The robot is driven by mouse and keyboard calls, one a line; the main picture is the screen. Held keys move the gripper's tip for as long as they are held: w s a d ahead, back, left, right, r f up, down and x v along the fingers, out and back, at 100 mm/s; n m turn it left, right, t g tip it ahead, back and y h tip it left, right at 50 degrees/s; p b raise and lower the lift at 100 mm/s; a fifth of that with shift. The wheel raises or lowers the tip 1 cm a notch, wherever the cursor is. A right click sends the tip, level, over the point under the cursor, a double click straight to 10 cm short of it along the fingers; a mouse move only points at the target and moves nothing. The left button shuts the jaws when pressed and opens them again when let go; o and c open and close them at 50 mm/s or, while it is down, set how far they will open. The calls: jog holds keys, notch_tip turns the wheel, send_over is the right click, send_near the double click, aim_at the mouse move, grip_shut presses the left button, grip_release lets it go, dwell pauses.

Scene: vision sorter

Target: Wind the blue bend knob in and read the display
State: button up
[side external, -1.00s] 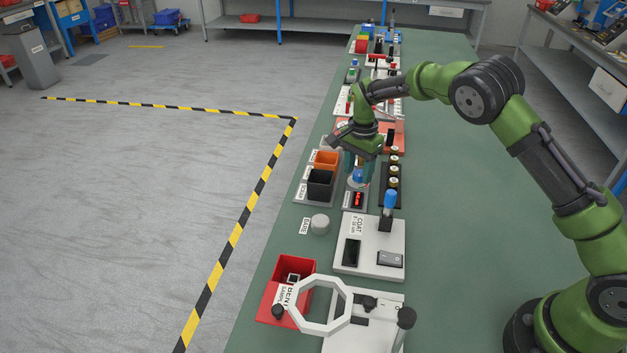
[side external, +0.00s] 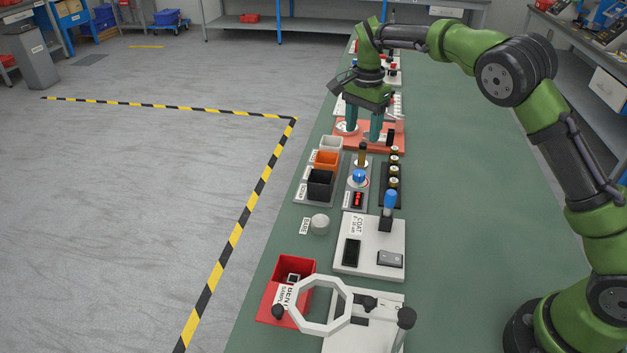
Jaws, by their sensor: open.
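The blue bend knob (side external: 359,176) sits on a narrow grey unit between the row of small boxes and the black rack. In front of it on the same unit is a small display (side external: 358,200) with lit red digits, too small to read. Just behind the knob stands a short brown and dark upright piece (side external: 362,155). My gripper (side external: 363,136) is open and empty, with its fingers pointing down above the red-orange plate behind the knob, clear of the knob.
White, orange and black boxes (side external: 320,184) stand left of the knob. A black rack (side external: 391,196) with several round pieces stands right. Green bench is clear to the right.

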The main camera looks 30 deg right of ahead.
jog(key=shift+r, duration=2.25)
jog(key=s+a+r+n+t, duration=0.1)
jog(key=s+n+t, duration=0.1)
jog(key=s, duration=0.8)
jog(key=s+a+r+n+t+y, duration=0.1)
jog(key=s+n, duration=0.4)
jog(key=s, duration=0.5)
jog(key=s+a+r+n+t+y, duration=0.1)
jog(key=s+r+n+t, duration=0.2)
jog(key=s, duration=0.7)
jog(key=shift+s+a+r+n+t, duration=0.15)
jog(key=shift+a+r+n+t, duration=0.05)
jog(key=shift+n+t, duration=0.45)
